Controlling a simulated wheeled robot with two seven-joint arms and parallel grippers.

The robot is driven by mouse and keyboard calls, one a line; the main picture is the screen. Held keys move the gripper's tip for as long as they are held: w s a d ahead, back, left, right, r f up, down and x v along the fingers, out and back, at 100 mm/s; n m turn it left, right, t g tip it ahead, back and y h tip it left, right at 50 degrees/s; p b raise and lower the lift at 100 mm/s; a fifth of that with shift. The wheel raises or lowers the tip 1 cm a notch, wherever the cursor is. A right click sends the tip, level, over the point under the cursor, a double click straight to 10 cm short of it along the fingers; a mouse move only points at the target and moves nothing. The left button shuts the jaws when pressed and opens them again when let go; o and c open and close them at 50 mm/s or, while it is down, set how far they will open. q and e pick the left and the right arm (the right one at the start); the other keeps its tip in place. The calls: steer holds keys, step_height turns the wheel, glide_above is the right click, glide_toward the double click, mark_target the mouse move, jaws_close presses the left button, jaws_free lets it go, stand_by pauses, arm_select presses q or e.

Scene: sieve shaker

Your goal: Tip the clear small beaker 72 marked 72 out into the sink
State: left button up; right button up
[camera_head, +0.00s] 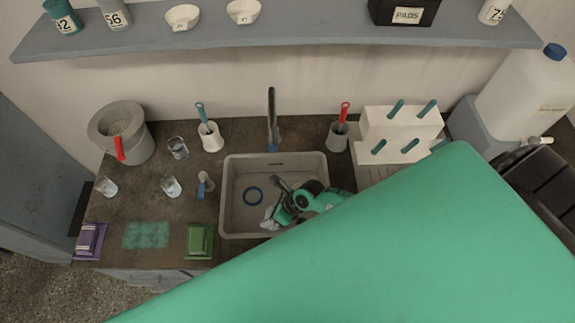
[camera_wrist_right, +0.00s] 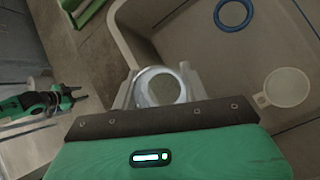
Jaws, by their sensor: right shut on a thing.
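My right gripper (camera_head: 276,214) is over the front of the sink (camera_head: 310,162), shut on a clear small beaker (camera_head: 267,224). In the right wrist view, the beaker (camera_wrist_right: 160,88) sits between the two pale fingers with a round end facing the camera. Its marking is not readable, and I cannot tell its exact tilt or whether anything is in it. A blue ring (camera_wrist_right: 234,14) lies on the sink floor beyond it. My left gripper (camera_wrist_right: 78,94) shows small at the left of the wrist view, apart from the beaker, its fingers apart and empty.
Several clear glass vessels, one of them a beaker (camera_head: 171,187), stand on the counter left of the sink. The tap (camera_head: 272,110) rises behind the sink. A green sponge tray (camera_head: 199,241) is at its left front. A white round-ended thing with a handle (camera_wrist_right: 285,88) shows in the sink.

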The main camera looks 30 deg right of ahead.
steer(key=shift+s+a+r+n+t+h, duration=0.2)
steer(key=shift+s+a+r+t+h, duration=0.15)
steer(key=shift+a+h, duration=0.15)
steer(key=shift+s+a+r+n+t+h, duration=0.2)
steer(key=shift+a+r+t+h, duration=0.15)
steer(key=shift+h, duration=0.15)
